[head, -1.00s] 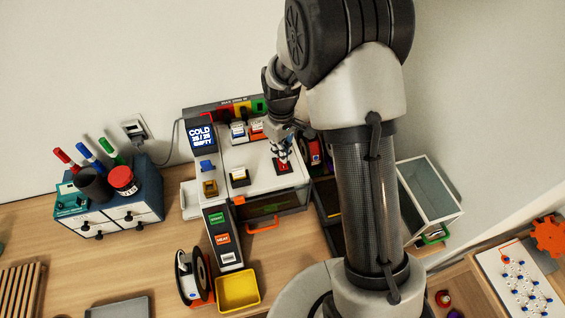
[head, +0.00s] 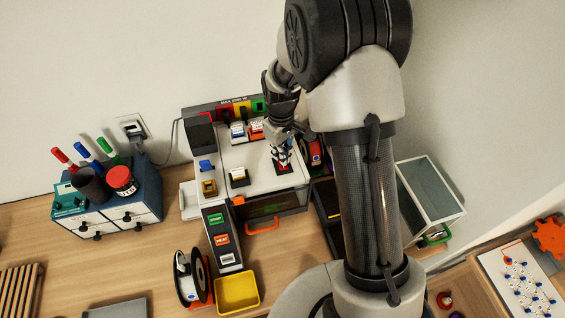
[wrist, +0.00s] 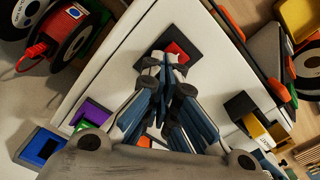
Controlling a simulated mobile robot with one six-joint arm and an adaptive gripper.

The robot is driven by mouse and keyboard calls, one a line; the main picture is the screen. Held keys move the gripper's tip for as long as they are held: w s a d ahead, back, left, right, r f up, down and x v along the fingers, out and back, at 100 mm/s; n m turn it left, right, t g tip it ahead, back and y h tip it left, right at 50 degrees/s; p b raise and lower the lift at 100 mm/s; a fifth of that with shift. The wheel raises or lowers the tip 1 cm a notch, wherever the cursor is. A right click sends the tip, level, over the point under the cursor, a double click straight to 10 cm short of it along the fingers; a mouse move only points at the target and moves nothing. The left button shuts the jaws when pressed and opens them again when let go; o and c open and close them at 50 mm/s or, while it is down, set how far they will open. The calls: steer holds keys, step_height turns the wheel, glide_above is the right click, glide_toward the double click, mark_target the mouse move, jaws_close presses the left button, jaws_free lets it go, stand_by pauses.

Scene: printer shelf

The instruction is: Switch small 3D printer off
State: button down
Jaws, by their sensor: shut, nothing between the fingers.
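The small 3D printer (head: 262,165) is a white-topped box with an orange-handled front door. Its display (head: 200,133) at the back left is dark. A red switch on a dark plate sits on the printer's top and shows in the wrist view (wrist: 179,50). My gripper (head: 283,162) points down at the switch from above. In the wrist view my gripper (wrist: 163,66) is shut and empty, its fingertips at the near edge of the red switch. I cannot tell whether they touch it. In the head view the fingers mostly hide the switch.
A spool (head: 190,278) and a yellow bin (head: 238,292) stand in front. A blue drawer unit (head: 130,212) with pens is at left. A clear-walled box (head: 432,185) stands at right.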

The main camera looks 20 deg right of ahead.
steer(key=shift+r+p, duration=2.4)
steer(key=shift+r, duration=1.1)
